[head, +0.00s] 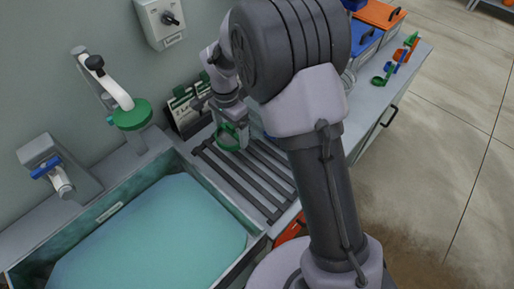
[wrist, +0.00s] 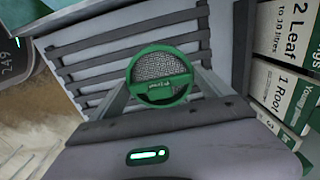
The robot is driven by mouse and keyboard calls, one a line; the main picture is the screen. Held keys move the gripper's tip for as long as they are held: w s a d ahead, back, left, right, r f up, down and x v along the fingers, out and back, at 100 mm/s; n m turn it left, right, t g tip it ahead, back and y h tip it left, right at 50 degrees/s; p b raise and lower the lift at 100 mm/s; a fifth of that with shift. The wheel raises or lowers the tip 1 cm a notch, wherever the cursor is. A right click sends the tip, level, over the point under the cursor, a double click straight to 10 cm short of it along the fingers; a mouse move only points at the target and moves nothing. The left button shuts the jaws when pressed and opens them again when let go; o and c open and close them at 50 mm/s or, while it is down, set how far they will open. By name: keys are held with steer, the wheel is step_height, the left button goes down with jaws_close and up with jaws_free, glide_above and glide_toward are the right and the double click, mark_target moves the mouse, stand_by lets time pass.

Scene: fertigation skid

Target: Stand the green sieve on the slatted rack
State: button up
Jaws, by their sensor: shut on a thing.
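The green sieve (head: 229,146) has a round green rim and a grey mesh. In the wrist view the sieve (wrist: 160,74) sits between the two fingers of my gripper (wrist: 163,88), which is shut on it. In the head view my gripper (head: 234,122) is over the back part of the slatted rack (head: 262,172). The rack is a row of dark slats beside the basin, and it also fills the wrist view behind the sieve (wrist: 88,66). I cannot tell whether the sieve touches the slats. My arm hides the rack's right part in the head view.
A basin of teal liquid (head: 150,240) lies left of the rack. Labelled cartons (wrist: 290,95) stand close by the gripper, against the wall. A green-collared tap (head: 130,115) stands behind the basin. Coloured bins (head: 378,14) and small scoops (head: 400,55) are on the far bench.

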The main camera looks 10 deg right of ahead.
mark_target(230, 126)
step_height(230, 126, down, 8)
steer(key=shift+a+r+b, duration=0.15)
steer(key=shift+b, duration=1.1)
steer(key=shift+s, duration=0.1)
steer(key=o, duration=1.1)
step_height(230, 126, up, 13)
steer(key=p, duration=0.4)
steer(key=shift+f, duration=0.2)
steer(key=s+d+r+n+t+y, duration=0.1)
steer(key=s+d+r+n+t, duration=0.3)
steer(key=s+r, duration=1.1)
steer(key=s+n, duration=0.1)
steer(key=s, duration=0.2)
steer(key=s+d+r+n+t, duration=0.1)
steer(key=s, duration=0.3)
steer(key=s+d+n+y, duration=0.1)
steer(key=s, duration=0.2)
steer(key=shift+s+d+r+t, duration=0.1)
steer(key=shift+s+r+t, duration=0.2)
steer(key=shift+t, duration=0.1)
